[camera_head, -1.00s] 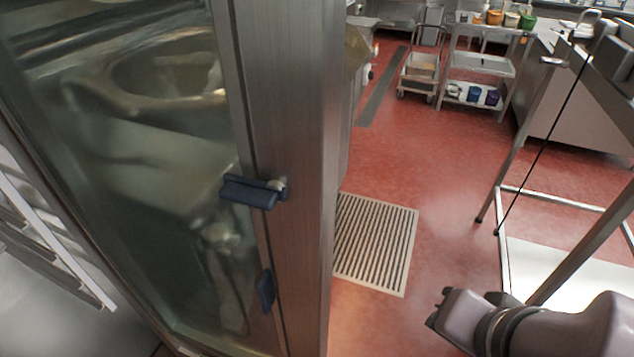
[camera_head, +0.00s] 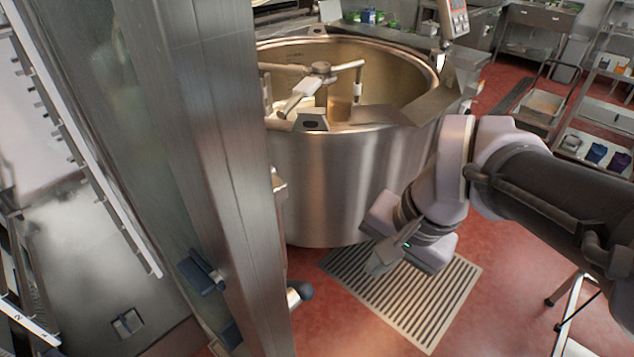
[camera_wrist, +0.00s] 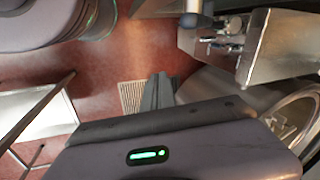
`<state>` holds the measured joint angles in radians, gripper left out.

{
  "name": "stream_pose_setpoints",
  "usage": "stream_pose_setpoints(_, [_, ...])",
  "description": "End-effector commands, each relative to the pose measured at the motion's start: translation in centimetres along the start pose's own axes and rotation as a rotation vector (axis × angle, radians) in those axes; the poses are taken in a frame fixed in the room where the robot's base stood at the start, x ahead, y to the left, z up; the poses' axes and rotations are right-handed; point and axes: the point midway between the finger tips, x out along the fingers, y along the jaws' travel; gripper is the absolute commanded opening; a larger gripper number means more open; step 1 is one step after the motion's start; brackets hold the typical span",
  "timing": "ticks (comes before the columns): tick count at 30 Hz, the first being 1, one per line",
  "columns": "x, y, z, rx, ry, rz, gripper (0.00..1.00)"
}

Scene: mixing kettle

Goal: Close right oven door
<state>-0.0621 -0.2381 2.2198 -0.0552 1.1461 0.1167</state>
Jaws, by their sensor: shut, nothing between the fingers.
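The right oven door (camera_head: 225,170) stands open at the left of the head view, a tall steel-framed glass panel seen at a steep angle. Blue latch pieces (camera_head: 200,272) sit on its frame, and a dark rounded handle (camera_head: 300,292) sticks out past its edge low down. My gripper (camera_head: 376,266) is shut and empty, right of the door and apart from it, above the floor grate. Its dark fingers (camera_wrist: 158,92) also show together in the wrist view, with nothing between them.
A large steel mixing kettle (camera_head: 335,190) stands behind the door and my arm. A floor grate (camera_head: 430,308) lies below my gripper. Oven rack rails (camera_head: 95,180) show at far left. A cart (camera_head: 540,108) and shelves stand at back right.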

Motion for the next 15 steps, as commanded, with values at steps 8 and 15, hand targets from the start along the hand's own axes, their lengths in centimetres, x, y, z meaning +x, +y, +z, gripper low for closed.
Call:
stream_pose_setpoints(8, [-2.0,-6.5,-3.8,0.122,-0.232,0.122,0.0])
stream_pose_setpoints(15, [0.4,-9.9,-5.1,0.223,-0.394,0.242,0.0])
